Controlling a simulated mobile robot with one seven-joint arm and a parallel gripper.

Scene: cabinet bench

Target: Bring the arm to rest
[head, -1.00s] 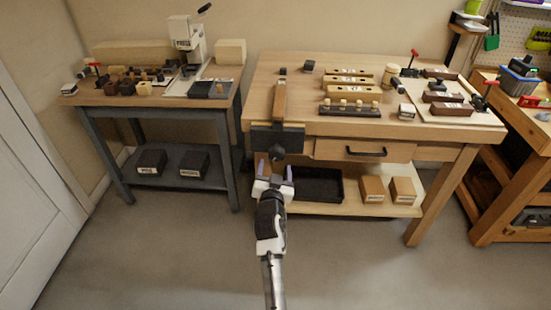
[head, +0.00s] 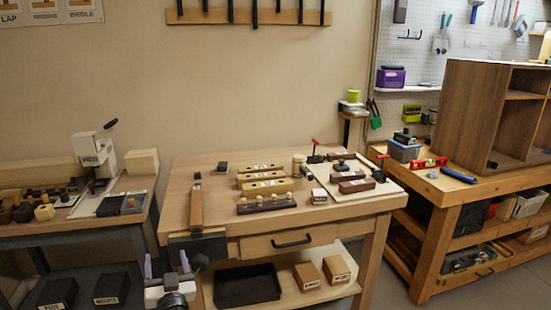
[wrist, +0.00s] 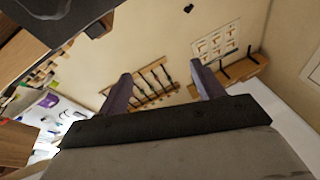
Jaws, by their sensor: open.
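My gripper (head: 167,266) is at the lower left of the head view, in front of the bench vise (head: 198,247) on the middle workbench (head: 225,218). Its two purple-grey fingers point up and stand apart, with nothing between them. In the wrist view the fingers (wrist: 160,88) are also spread and empty, with the wall and its tool rack beyond. Most of my arm is below the head view's lower edge. Whether the gripper touches the vise cannot be told.
The workbench carries wooden blocks (head: 264,188), a board with red-handled clamps (head: 350,175) and a drawer (head: 290,241). A black tray (head: 247,286) lies on its lower shelf. A dark side table (head: 80,247) stands left. A second bench (head: 455,187) with a brown cabinet (head: 490,110) stands right.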

